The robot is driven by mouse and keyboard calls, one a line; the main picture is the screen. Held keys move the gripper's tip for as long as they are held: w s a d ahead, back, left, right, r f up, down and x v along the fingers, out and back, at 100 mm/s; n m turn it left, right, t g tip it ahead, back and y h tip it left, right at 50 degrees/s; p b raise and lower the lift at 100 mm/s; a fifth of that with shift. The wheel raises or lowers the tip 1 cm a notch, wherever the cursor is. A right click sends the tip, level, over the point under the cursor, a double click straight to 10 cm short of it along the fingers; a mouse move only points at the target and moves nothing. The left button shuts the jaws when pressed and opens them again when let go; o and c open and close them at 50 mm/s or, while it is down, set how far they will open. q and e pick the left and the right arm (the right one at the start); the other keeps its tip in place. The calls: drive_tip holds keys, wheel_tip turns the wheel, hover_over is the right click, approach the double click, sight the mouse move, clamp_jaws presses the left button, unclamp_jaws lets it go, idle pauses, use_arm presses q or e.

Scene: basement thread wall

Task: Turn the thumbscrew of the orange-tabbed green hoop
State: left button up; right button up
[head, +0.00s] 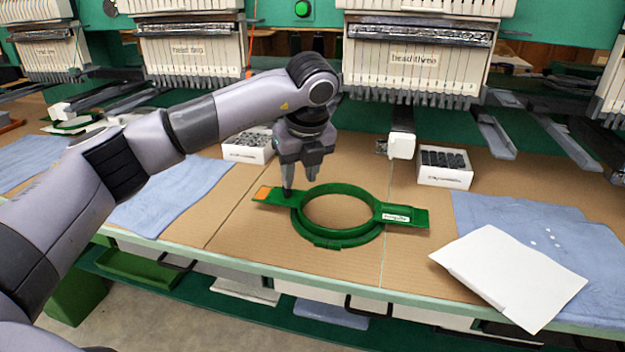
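A green hoop (299,221) lies flat on the tan table. Its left arm carries an orange tab (263,193), and its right arm carries a white label (396,217). My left gripper (299,190) points down over the hoop's left side, just right of the orange tab. One dark finger reaches down to the hoop's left arm; the other finger is above the ring's upper left edge. Whether the fingers touch or grip anything is not clear. The thumbscrew cannot be made out. My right gripper is not in view.
White boxes of dark parts stand behind, left (248,146) and right (444,168). Machine heads (415,60) overhang the back. Bare table surrounds the hoop.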

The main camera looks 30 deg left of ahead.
use_arm(q)
drive_tip(key=shift+n+y, duration=0.4)
drive_tip(key=a+f, duration=0.1)
drive_tip(key=w+a+f, duration=0.1)
drive_tip(key=f, duration=0.1)
drive_tip(key=w+a+f, duration=0.1)
drive_tip(key=a+f, duration=0.1)
drive_tip(key=shift+w, duration=0.1)
drive_tip(key=shift+c, duration=0.3)
clamp_jaws()
